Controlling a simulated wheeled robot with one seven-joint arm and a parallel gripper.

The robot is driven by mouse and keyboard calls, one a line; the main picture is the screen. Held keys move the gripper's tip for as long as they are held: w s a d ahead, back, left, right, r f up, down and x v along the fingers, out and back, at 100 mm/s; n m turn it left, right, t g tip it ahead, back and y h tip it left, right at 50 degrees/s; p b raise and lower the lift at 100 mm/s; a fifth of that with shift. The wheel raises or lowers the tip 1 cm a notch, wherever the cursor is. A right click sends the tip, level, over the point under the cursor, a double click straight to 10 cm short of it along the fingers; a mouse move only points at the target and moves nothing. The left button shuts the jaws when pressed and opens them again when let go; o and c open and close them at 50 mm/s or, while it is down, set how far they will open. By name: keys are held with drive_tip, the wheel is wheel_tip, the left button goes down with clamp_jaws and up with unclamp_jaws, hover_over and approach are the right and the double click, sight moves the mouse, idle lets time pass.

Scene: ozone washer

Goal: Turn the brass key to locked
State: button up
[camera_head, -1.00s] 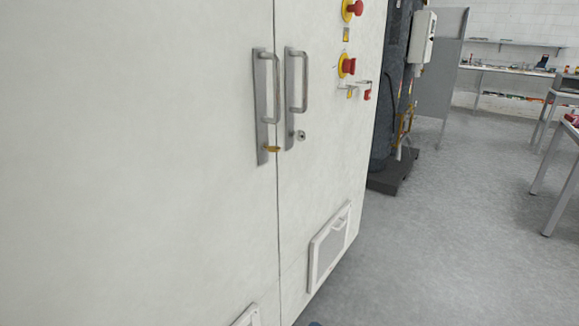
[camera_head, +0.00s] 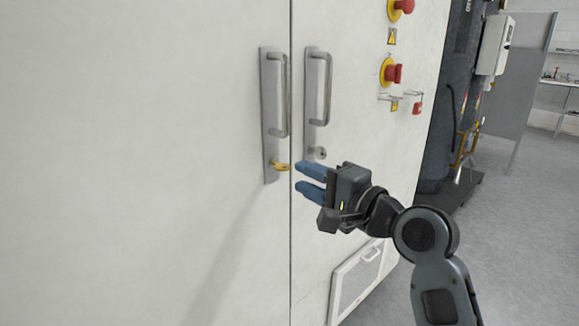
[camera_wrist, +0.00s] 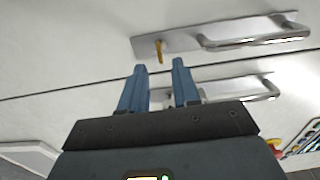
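The brass key (camera_head: 280,167) sits in the lower end of the left door's metal handle plate (camera_head: 270,120) in the head view. In the wrist view the key (camera_wrist: 161,45) sticks out of the plate, just beyond my fingertips. My gripper (camera_head: 303,176) is to the right of the key, with its blue fingers pointing left toward it. In the wrist view the fingers (camera_wrist: 159,67) are apart with nothing between them. The key is not between the fingers, and I cannot tell the exact gap to it.
The right door has its own handle (camera_head: 325,90) and a keyhole (camera_head: 320,153) close to my gripper. Red emergency buttons (camera_head: 392,72) stick out from the panel to the right. A low vent panel (camera_head: 357,278) is on the right door. Open floor (camera_head: 500,240) lies at the right.

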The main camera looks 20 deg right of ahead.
sight(283, 166)
drive_tip(key=x, duration=0.7)
clamp_jaws()
idle(0.3)
